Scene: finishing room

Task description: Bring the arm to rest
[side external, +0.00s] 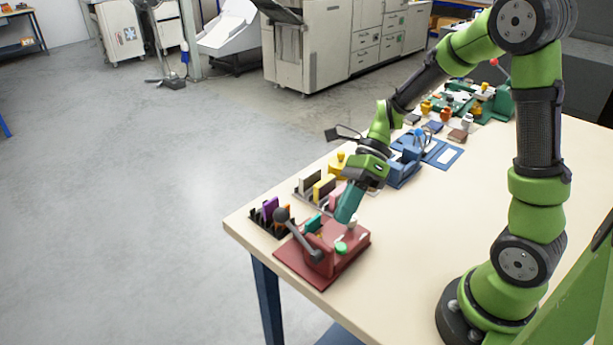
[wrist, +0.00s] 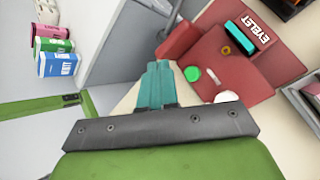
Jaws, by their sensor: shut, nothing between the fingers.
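My gripper (side external: 343,217) has teal fingers and points down beside the red eyelet press (side external: 358,246) at the table's near left corner. In the wrist view the fingers of my gripper (wrist: 157,68) are together with nothing between them. The red press (wrist: 265,72) shows there to the right of the fingers, with the word EYELET, a green button (wrist: 192,74) and a white round part (wrist: 227,97). The fingertips look close to the press, but I cannot tell whether they touch it. My arm reaches out from the right side of the table.
The press has a lever with a dark knob (side external: 281,214). A dark rack with coloured pieces (side external: 270,208) stands behind it. A blue device (side external: 405,165) and a green device (side external: 497,103) stand farther along the table (side external: 440,220). The tabletop between them and my base is clear.

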